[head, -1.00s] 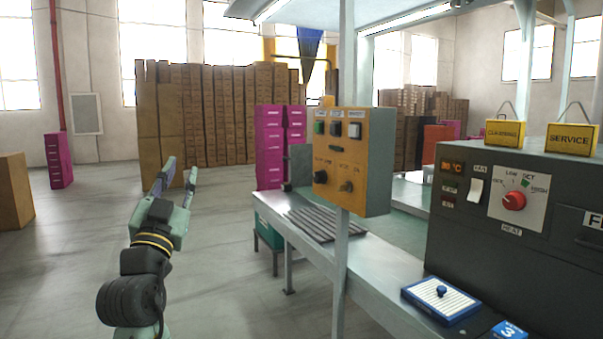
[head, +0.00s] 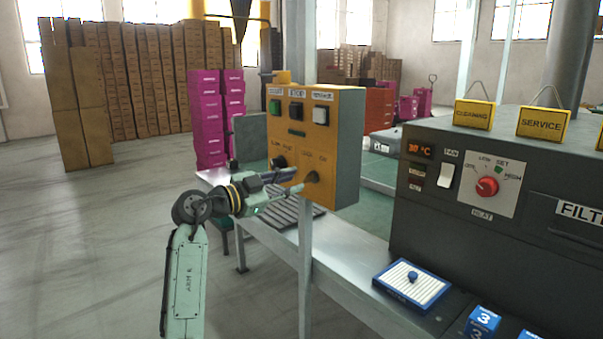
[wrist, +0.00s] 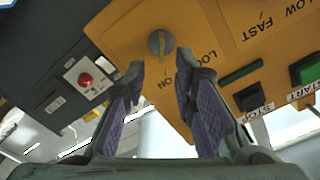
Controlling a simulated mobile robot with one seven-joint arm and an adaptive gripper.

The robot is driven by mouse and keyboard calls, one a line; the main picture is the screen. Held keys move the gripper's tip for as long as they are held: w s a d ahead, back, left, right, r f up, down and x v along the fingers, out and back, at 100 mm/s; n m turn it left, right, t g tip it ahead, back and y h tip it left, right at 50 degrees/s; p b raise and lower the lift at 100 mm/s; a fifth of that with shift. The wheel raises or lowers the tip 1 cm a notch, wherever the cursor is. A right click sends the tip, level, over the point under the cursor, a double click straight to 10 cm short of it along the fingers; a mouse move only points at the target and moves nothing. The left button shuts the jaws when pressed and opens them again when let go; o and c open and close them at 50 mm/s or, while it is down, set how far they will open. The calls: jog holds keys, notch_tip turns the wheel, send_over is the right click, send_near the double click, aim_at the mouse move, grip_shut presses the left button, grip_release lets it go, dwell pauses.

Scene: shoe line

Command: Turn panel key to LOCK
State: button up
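The yellow-orange control panel (head: 345,150) stands on a post at the conveyor's side. Its grey key switch (head: 312,177) sits low on the right of the panel face. In the wrist view the key (wrist: 160,42) shows as a round grey piece with a raised bar, beside the labels LOCK and ON. Which label it points to I cannot tell for certain. My gripper (head: 300,184) is at the panel face. In the wrist view my gripper (wrist: 160,62) is open, its two fingertips apart on either side just short of the key, with nothing between them.
A black speed knob (head: 279,162) sits left of the key, close to my gripper. Green, black and white buttons (head: 298,108) line the panel's top. The dark heater cabinet (head: 420,225) stands to the right. The floor on the left is clear.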

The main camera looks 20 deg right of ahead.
aim_at(305, 178)
jog(key=shift+p+x, duration=0.55)
jog(key=shift+x, duration=1.7)
jog(key=shift+w, duration=0.1)
grip_shut()
